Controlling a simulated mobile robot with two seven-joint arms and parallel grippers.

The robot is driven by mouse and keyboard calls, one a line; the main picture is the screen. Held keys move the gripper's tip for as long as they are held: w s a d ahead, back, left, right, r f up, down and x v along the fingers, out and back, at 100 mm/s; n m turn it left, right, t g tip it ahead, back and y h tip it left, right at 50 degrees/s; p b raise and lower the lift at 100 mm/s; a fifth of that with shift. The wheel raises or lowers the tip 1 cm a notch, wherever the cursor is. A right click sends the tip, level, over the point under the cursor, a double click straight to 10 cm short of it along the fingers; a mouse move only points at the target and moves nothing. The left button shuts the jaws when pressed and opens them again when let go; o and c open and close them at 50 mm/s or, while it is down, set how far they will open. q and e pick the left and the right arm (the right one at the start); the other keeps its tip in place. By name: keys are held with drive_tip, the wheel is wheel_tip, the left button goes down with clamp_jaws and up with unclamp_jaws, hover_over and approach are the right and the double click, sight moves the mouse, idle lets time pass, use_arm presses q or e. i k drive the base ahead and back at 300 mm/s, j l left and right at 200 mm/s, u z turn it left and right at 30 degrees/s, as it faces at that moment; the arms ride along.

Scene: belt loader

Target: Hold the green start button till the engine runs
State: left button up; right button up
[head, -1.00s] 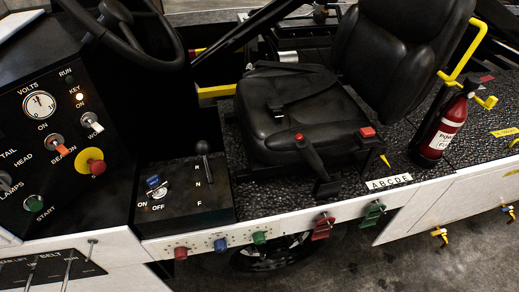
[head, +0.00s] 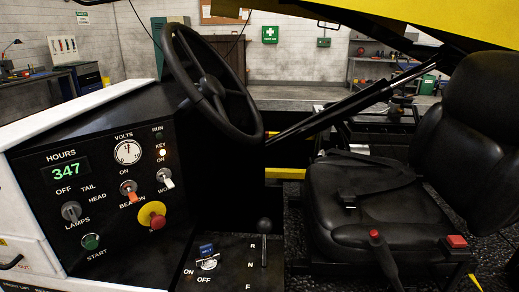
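The green start button (head: 91,241) sits at the lower left of the black dash panel, above the label START. Nothing touches it. The RUN lamp (head: 158,134) at the panel's top right looks dark. The KEY ON lamp (head: 162,153) below it glows white. The volts gauge (head: 127,152) is left of the lamps. The hours display (head: 66,172) reads 347 in green. The key switch with a blue tag (head: 207,252) is on the console by the ON and OFF labels. Neither of my grippers is in the head view.
A red stop button on a yellow base (head: 153,216) is right of the start button. The steering wheel (head: 213,84) rises above the panel's right side. Switches for lamps (head: 71,211) and beacon (head: 128,190) stand close by. The black seat (head: 370,195) is at right.

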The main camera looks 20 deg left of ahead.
sight(92, 243)
drive_tip(key=u, duration=1.65)
